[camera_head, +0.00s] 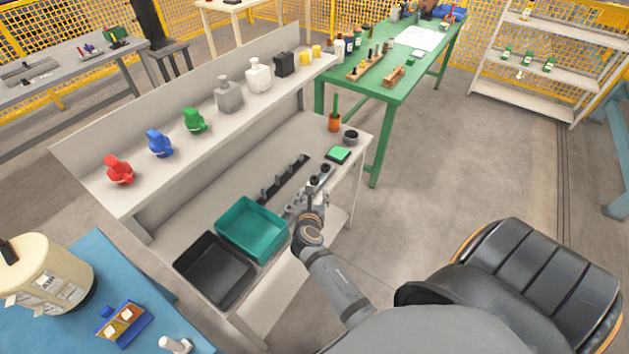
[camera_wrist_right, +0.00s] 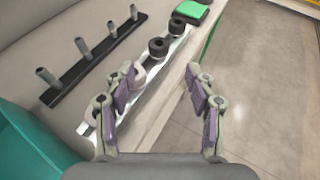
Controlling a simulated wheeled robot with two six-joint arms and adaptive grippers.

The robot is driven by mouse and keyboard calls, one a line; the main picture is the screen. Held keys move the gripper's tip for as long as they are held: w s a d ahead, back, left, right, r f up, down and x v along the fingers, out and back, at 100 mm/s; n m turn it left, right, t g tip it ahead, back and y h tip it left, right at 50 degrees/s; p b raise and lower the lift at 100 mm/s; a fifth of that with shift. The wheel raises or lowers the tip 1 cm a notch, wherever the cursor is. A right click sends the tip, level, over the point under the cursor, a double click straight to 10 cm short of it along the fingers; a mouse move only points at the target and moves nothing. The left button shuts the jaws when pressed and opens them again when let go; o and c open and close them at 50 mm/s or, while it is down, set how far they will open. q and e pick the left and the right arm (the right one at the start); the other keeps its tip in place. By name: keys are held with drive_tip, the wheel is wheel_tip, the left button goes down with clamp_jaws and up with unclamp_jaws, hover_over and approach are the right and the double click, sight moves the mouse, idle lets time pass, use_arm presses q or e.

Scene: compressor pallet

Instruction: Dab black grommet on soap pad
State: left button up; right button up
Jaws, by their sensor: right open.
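Two black grommets stand in a row on a light strip on the workbench, one nearer (camera_wrist_right: 158,48) and one farther (camera_wrist_right: 177,25) in the right wrist view; they look tiny in the head view (camera_head: 314,180). The soap pad, a green pad in a dark holder (camera_head: 338,154), lies beyond the row; its edge also shows in the right wrist view (camera_wrist_right: 190,11). My right gripper (camera_wrist_right: 162,82) is open and empty, its fingers apart near the strip's nearer part, short of the black grommets. A pale grommet (camera_wrist_right: 137,76) is close to its left finger. My left gripper is not visible.
A black bar with several upright pegs (camera_wrist_right: 92,62) runs left of the strip. A teal bin (camera_head: 252,228) and a black bin (camera_head: 214,268) stand nearer. An orange cup (camera_head: 335,122) and a dark round dish (camera_head: 351,136) are near the pad. Right of the bench is open floor.

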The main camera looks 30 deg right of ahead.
sight(314, 181)
drive_tip(key=x, duration=1)
drive_tip(key=shift+w+f, duration=0.3)
drive_tip(key=shift+f, duration=0.05)
drive_tip(key=shift+r, duration=0.1)
drive_tip(key=shift+s, duration=0.1)
drive_tip(key=shift+c, duration=1.1)
drive_tip(key=c, duration=0.7)
